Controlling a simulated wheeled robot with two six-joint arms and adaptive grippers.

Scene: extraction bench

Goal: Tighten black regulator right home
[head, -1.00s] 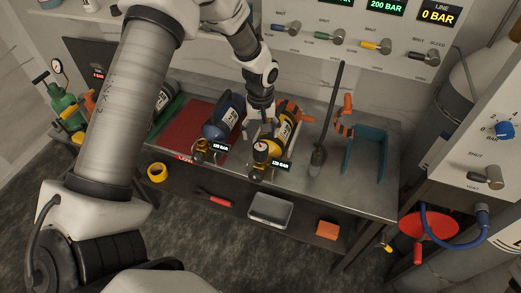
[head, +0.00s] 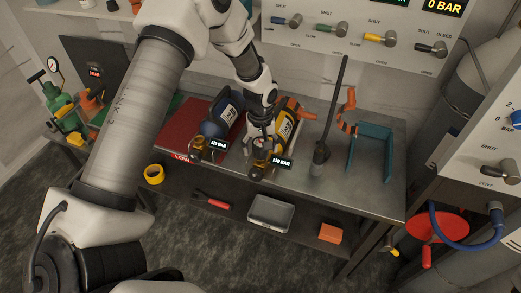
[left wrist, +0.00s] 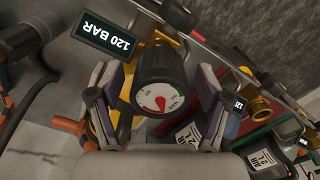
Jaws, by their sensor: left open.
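The black regulator (left wrist: 158,80) fills the middle of the left wrist view. It has a black round body and a white gauge face with a red sector. In the head view it (head: 262,143) is at the near end of the yellow cylinder (head: 286,124), mostly covered by my gripper. My left gripper (head: 262,138) is open, with one finger on each side of the regulator; I cannot tell whether they touch it. Both fingers also show in the left wrist view (left wrist: 155,98). A "120 BAR" tag (left wrist: 108,37) is beside the regulator. My right gripper is not in view.
A dark blue cylinder (head: 220,115) lies to the left on a red mat (head: 184,128). An upright black bar (head: 335,100) and a teal tray (head: 370,150) are to the right on the metal bench (head: 350,190). A valve panel (head: 350,30) stands behind.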

